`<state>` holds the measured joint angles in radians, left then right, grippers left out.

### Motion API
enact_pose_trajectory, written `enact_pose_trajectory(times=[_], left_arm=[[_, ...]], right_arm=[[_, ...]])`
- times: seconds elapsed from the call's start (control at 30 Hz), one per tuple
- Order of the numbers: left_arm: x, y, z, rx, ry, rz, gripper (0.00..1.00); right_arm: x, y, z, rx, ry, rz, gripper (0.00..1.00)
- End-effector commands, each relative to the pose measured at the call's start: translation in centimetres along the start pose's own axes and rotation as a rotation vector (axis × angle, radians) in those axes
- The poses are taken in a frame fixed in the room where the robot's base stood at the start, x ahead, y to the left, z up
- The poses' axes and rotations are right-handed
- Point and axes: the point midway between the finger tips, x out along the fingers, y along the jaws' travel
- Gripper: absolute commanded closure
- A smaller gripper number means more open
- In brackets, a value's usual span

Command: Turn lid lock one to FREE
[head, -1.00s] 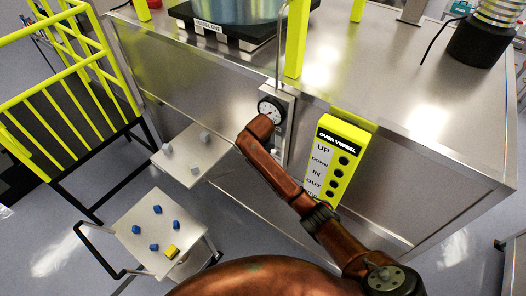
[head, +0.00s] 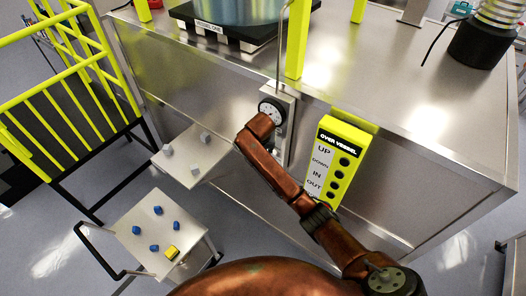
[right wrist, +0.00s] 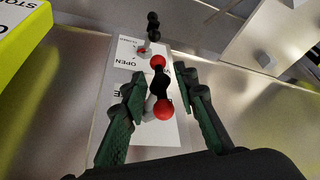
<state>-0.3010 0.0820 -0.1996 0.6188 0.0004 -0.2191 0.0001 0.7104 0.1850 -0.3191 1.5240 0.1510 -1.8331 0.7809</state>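A white label panel (right wrist: 104,128) fills the middle of the right wrist view, with upside-down lettering that reads OPEN and more lettering partly covered. A black lever with red balls (right wrist: 165,110) stands out from this panel. My right gripper (right wrist: 159,82) is open, its green fingers on either side of the lever. I cannot tell whether either finger touches it. A second, smaller handle (right wrist: 146,49) with a red mark and dark knobs sits farther up the panel. In the head view my right arm covers the levers and its own fingers. My left gripper is not in view.
A round gauge (head: 272,111) sits just above my right wrist on the steel cabinet. A yellow OVER VESSEL button box (head: 337,157) is to its right. A grey shelf (head: 183,172) with small blocks and a trolley (head: 137,226) are at left, near yellow railings (head: 60,118).

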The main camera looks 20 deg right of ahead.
Motion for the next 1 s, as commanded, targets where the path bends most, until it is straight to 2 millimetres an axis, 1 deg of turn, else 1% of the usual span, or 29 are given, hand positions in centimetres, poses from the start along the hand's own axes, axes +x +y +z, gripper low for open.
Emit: enact_pose_trajectory(times=[0.03,0.2,0.3,0.4,0.57,1.0], left_arm=[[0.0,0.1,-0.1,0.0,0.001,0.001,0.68],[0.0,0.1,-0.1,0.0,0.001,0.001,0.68],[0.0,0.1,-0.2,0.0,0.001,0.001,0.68],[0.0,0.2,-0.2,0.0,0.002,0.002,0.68],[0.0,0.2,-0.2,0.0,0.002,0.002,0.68],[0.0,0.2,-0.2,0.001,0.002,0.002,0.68]], right_arm=[[-1.0,-0.2,-0.1,-0.001,0.004,-0.005,0.73],[-3.9,-0.2,-0.1,-0.001,0.005,-0.005,0.73],[-5.1,-0.2,-0.2,0.0,0.005,-0.003,0.73],[-5.8,-0.1,-0.2,-0.001,0.004,-0.002,0.73],[-6.2,-0.1,-0.2,-0.001,0.004,-0.001,0.73],[-6.0,0.0,0.0,-0.002,0.002,-0.002,0.73]])
